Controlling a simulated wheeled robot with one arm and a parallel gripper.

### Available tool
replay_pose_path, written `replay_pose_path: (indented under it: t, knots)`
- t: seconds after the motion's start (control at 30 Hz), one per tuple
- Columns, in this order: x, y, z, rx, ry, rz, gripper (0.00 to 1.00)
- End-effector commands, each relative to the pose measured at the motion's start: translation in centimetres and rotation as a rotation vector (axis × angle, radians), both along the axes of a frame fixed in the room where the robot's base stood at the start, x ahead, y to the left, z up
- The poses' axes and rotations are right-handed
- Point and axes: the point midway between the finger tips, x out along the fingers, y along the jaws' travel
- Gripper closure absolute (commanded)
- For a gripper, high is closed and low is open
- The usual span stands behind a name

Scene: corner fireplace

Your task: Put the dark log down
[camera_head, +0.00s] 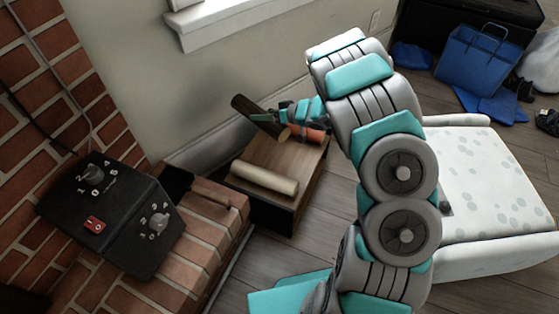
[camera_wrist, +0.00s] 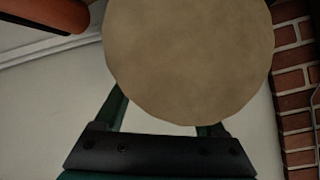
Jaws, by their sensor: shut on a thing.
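The dark log (camera_head: 252,112) is held by my gripper (camera_head: 275,115) over the far side of a low wooden box (camera_head: 262,207). It lies tilted in the head view, with its pale cut end toward the lower right. In the wrist view that cut end (camera_wrist: 190,60) fills the upper middle, between the fingers of my gripper (camera_wrist: 163,118), which are partly hidden behind it. A pale log (camera_head: 265,177) lies on the near part of the box top. A reddish-orange log (camera_head: 310,134) is at the box's far right; it also shows in the wrist view (camera_wrist: 45,14). Whether the dark log touches anything below is unclear.
A brick ledge (camera_head: 205,230) with a black control box (camera_head: 110,215) is at the left. A wall stands behind the wooden box. A white spotted cushioned seat (camera_head: 490,190) and a blue bag (camera_head: 480,60) are at the right. Some box top between the logs is bare.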

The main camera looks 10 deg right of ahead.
Motion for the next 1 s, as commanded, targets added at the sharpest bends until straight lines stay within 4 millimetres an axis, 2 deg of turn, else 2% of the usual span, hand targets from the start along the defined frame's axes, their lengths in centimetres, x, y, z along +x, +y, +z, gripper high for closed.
replay_pose_path:
  t: [0.1,0.2,0.43,0.63,0.9,1.0]
  knots:
    - [-1.2,-1.5,-1.8,0.007,0.000,0.119,1.00]
    - [-2.7,-2.7,-2.7,0.005,0.003,0.214,1.00]
    - [-5.5,-4.8,-3.7,0.009,0.010,0.344,1.00]
    - [-6.1,-5.1,-5.1,0.010,0.014,0.365,1.00]
    - [-6.1,-5.1,-9.1,0.010,0.017,0.362,1.00]
    - [-6.1,-5.1,-9.8,0.008,0.015,0.362,1.00]
